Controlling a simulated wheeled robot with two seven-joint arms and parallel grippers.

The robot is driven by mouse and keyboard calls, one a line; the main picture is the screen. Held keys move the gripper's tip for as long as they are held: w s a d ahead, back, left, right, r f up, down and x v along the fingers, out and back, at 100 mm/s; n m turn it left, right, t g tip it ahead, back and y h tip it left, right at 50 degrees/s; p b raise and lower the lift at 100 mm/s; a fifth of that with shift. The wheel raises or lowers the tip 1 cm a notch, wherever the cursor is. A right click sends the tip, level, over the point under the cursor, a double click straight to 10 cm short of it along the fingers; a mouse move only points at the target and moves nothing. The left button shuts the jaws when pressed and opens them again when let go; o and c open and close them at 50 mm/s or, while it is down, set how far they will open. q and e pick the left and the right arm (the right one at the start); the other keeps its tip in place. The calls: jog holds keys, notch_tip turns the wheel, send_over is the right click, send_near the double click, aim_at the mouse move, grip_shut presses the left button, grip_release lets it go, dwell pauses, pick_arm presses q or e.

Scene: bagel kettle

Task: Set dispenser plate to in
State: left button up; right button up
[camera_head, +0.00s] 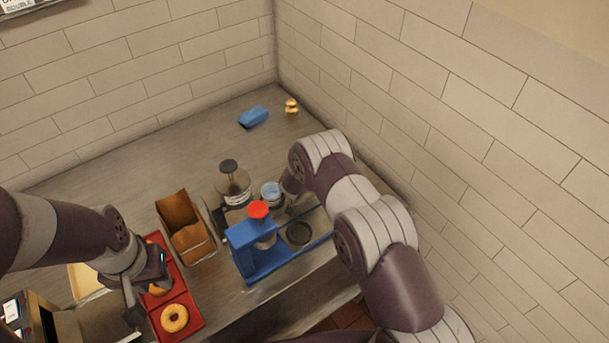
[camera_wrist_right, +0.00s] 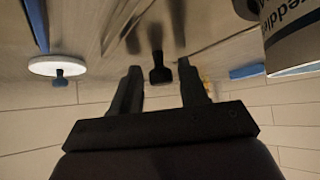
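The blue dispenser (camera_head: 258,250) with a red knob (camera_head: 258,209) stands near the counter's front edge. A dark round disc (camera_head: 299,234) lies beside it on the right; I cannot tell whether it is the dispenser plate. My right gripper is hidden by my arm in the head view. The right wrist view shows its fingers (camera_wrist_right: 160,88) apart, with a small black handle (camera_wrist_right: 160,68) in line with the gap, not visibly gripped. I cannot tell what the handle belongs to. My left gripper (camera_head: 146,290) looks open over the red tray (camera_head: 189,313), beside a bagel piece.
A bagel (camera_head: 174,318) lies on the tray. A blue block (camera_head: 253,117) lies at the back, where the counter is mostly clear. Tiled walls close the back and right.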

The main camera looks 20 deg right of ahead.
jog(key=c, duration=0.5)
grip_shut()
jog(key=shift+a, duration=0.15)
jog(key=shift+s+a, duration=0.3)
jog(key=shift+a, duration=0.45)
jog(key=shift+s+a, duration=0.25)
jog(key=shift+a, duration=0.7)
jog(key=o, duration=0.7)
grip_release()
jog(key=shift+w+d, duration=0.1)
